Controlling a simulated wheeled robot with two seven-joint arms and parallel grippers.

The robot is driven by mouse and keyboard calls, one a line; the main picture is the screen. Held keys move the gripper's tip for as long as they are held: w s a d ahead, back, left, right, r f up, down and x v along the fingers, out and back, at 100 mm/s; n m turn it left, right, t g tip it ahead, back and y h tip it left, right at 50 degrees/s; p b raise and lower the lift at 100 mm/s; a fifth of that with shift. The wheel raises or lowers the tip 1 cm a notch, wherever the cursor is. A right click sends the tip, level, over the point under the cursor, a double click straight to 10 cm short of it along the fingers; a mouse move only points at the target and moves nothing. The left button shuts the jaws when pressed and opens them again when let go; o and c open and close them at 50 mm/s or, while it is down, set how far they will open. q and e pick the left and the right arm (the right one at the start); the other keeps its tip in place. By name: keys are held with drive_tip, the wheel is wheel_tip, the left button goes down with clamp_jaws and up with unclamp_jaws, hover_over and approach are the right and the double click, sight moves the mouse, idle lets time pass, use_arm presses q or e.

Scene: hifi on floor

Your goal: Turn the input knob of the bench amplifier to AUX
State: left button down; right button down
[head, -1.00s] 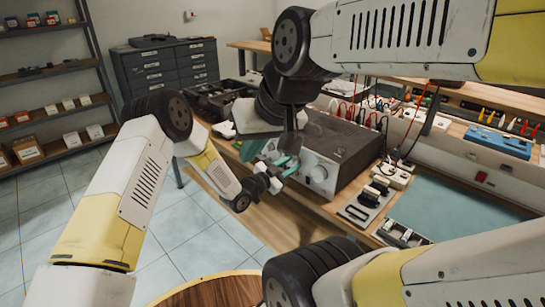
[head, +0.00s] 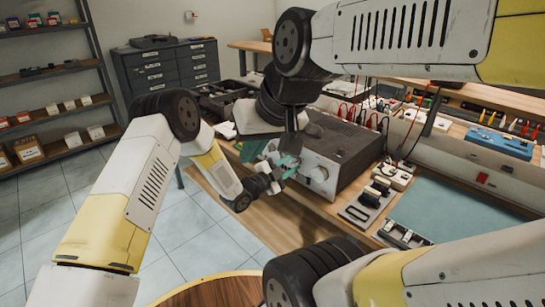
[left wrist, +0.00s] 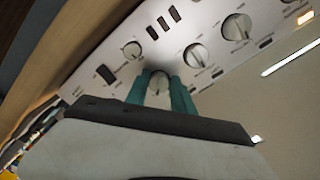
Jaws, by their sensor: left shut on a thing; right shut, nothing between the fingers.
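The bench amplifier (head: 338,147) is a dark box with a silver front panel, standing on the wooden bench. In the left wrist view its panel (left wrist: 103,55) shows several round silver knobs and small dark buttons; the lettering is too small to read. My left gripper (head: 288,165) is at the panel. In the left wrist view its teal fingers (left wrist: 160,92) are shut on a small silver knob (left wrist: 158,80), one finger on each side. A larger knob (left wrist: 196,56) is beside it. My right gripper (head: 252,149) is shut and empty, just left of the left gripper.
Test leads (head: 372,112) hang behind the amplifier. A black-and-white parts tray (head: 366,204) and a blue-green mat (head: 455,222) lie to its right. A blue case (head: 498,143) sits on the shelf. Both arms are close together at the amplifier's left front.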

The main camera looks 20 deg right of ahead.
use_arm(q)
drive_tip(key=shift+f, duration=0.1)
drive_tip(key=c, duration=1.1)
unclamp_jaws()
drive_tip(key=v, duration=0.8)
